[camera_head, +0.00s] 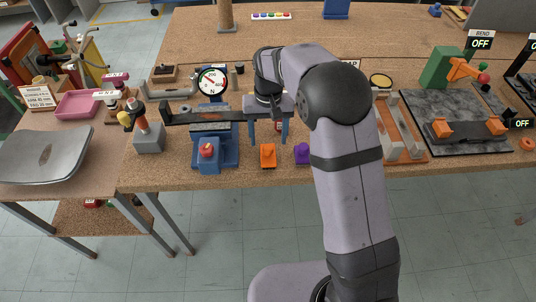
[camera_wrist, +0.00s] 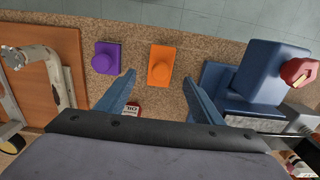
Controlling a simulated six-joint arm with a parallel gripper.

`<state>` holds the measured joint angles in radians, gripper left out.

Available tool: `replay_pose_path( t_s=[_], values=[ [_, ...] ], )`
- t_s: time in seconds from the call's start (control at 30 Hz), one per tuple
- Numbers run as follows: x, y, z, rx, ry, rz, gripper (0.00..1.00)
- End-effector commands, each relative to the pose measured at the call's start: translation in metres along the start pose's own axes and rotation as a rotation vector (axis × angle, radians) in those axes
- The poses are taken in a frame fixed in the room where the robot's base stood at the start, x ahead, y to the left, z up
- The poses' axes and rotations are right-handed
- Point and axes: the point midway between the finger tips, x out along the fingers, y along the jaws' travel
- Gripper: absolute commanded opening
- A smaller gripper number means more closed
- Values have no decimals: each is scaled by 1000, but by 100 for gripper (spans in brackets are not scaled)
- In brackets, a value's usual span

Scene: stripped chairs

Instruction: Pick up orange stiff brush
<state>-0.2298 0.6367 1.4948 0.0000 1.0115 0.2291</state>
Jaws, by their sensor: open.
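The orange brush (camera_head: 268,158), a flat orange block with a round knob on top, lies near the front edge of the workbench. In the wrist view the orange brush (camera_wrist: 160,66) shows at the top centre, just beyond the fingertips.
A similar purple block (camera_head: 302,154) lies right of the brush. A blue vise (camera_head: 227,152) stands close on its left. A small red-and-white labelled item (camera_wrist: 132,108) lies between the fingers' bases. A wooden board with metal parts (camera_head: 412,150) lies further right. The bench edge is close in front.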

Motion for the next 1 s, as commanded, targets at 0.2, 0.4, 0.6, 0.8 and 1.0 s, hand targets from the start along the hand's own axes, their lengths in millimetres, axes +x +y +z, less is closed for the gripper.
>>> replay_pose_path(
  t_s=[0.2,0.4,0.6,0.8,1.0],
  values=[
    [9,0,0,0,1,0,61],
    [20,0,2,0,-3,1,61],
    [46,-1,2,0,-2,1,61],
    [60,-1,2,0,0,0,61],
    [60,-1,2,0,1,0,61]
  ],
)
